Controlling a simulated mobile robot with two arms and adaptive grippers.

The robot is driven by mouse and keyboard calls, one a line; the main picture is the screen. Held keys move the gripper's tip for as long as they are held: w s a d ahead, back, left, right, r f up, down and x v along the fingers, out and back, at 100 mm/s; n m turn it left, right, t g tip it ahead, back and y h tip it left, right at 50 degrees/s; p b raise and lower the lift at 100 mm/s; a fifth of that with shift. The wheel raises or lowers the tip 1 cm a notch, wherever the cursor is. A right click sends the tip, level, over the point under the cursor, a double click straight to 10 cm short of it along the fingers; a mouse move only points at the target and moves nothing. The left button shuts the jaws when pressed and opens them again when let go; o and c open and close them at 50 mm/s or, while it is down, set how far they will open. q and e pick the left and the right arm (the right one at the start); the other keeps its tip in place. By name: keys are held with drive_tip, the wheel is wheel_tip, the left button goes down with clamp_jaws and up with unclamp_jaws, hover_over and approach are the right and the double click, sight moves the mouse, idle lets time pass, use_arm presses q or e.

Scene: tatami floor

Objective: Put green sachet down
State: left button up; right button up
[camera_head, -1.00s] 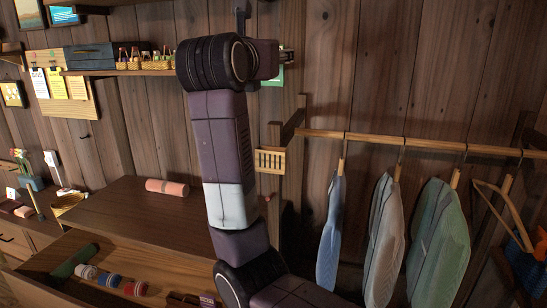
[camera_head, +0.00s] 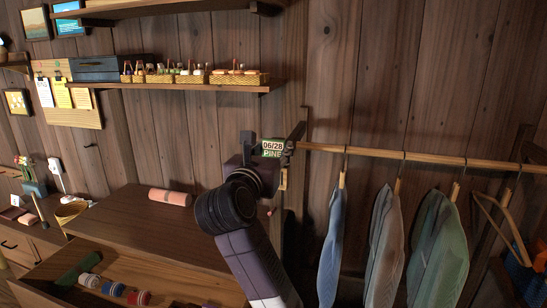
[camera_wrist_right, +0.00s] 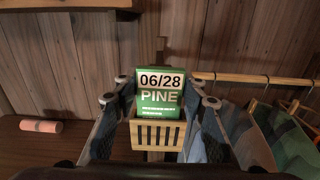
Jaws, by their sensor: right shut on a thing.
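The green sachet (camera_head: 272,149) reads "06/28 PINE" and is upright. My right gripper (camera_head: 268,146) is shut on it. In the wrist view the sachet (camera_wrist_right: 160,92) stands between the two fingers, directly above a small slatted wooden holder (camera_wrist_right: 157,135) on the wall. The sachet's lower edge meets the holder's top in that view; I cannot tell whether it is inside or in front. In the head view my gripper hides most of the holder. My left gripper is not in view.
A hanging rail (camera_head: 430,158) with several garments is to the right. A wall shelf (camera_head: 180,84) with small baskets is above left. A pink roll (camera_head: 170,197) lies on the dresser top (camera_head: 120,222), and the drawer below is open with several rolls inside.

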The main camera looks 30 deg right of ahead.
wheel_tip(320, 180, down, 3)
drive_tip(key=shift+r, duration=0.15)
